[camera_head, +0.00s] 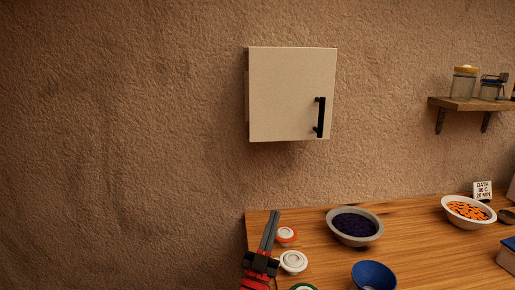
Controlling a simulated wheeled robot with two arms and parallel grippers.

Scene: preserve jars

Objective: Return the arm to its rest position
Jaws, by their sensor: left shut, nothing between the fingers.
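My left gripper (270,231) comes up from the bottom of the view, at the left end of the wooden table (405,232). Its two dark fingers lie close together and are shut with nothing between them. Whether the gripper touches the table is hard to tell. My right gripper is not in view.
A bowl of dark fruit (354,226), a blue bowl (373,276) and a white bowl of orange pieces (468,211) stand on the table. A closed wall cabinet (288,95) hangs above. A shelf (468,104) with jars is at right. The wall area at left is clear.

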